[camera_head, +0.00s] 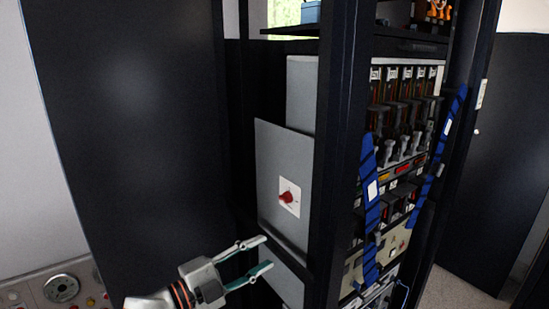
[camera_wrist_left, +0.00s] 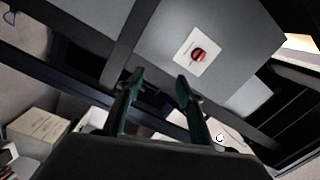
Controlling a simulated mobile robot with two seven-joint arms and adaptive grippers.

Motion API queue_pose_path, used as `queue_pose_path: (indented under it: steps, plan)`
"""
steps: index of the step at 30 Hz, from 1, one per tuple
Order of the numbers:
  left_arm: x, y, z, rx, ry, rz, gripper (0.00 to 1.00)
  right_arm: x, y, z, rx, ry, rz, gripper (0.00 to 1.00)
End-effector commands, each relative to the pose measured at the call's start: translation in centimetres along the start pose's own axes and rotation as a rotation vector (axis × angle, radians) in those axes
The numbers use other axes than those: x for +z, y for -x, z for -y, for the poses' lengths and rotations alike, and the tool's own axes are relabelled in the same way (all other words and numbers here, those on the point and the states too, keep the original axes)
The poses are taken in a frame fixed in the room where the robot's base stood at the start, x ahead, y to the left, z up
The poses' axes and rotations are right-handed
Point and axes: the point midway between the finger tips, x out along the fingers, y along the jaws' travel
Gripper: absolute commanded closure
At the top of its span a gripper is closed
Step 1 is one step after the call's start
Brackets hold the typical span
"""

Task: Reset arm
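My left gripper (camera_head: 256,257) is open and empty in the lower middle of the head view. Its fingers point right, toward the grey panel (camera_head: 270,155) in the dark cabinet. A red rotary knob (camera_head: 287,197) on a white plate sits on that panel, above and to the right of the fingertips. In the left wrist view the two dark green fingers (camera_wrist_left: 156,85) stand apart with nothing between them. The red knob (camera_wrist_left: 198,54) shows beyond them at the upper right, apart from the fingers. My right gripper is in neither view.
A dark cabinet post (camera_head: 335,150) stands right of the grey panel. Beyond it is a rack of wired modules (camera_head: 405,115) with blue straps (camera_head: 370,200). A large dark door (camera_head: 135,120) stands at the left. A panel with a round dial (camera_head: 62,288) is at the lower left.

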Motion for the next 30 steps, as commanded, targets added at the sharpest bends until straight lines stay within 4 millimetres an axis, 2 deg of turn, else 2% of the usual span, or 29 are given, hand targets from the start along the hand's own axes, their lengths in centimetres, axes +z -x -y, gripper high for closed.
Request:
queue_pose_path:
  steps: [1, 8, 14, 17, 20, 24, 27, 30]
  plan:
    - [-0.2, 0.2, -1.8, -0.007, 0.074, 0.018, 0.63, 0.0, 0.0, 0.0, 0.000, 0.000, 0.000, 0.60]
    - [0.6, 2.4, -8.3, -0.048, 0.388, 0.148, 0.63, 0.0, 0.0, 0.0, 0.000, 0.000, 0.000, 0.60]
    - [2.5, 6.7, -14.9, -0.082, 0.655, 0.321, 0.63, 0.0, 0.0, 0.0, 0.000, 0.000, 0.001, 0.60]
    - [3.5, 9.9, -18.8, -0.096, 0.782, 0.428, 0.63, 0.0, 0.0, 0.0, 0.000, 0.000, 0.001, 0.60]
    - [4.4, 13.8, -23.1, -0.110, 0.903, 0.549, 0.63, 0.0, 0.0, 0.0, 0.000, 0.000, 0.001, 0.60]
    - [4.8, 20.0, -28.7, -0.125, 1.046, 0.720, 0.63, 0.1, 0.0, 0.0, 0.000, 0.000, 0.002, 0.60]
    - [4.7, 23.7, -31.6, -0.132, 1.113, 0.818, 0.63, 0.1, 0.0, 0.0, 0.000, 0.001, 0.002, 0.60]
    - [4.5, 26.2, -33.4, -0.135, 1.150, 0.879, 0.63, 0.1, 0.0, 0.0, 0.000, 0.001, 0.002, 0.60]
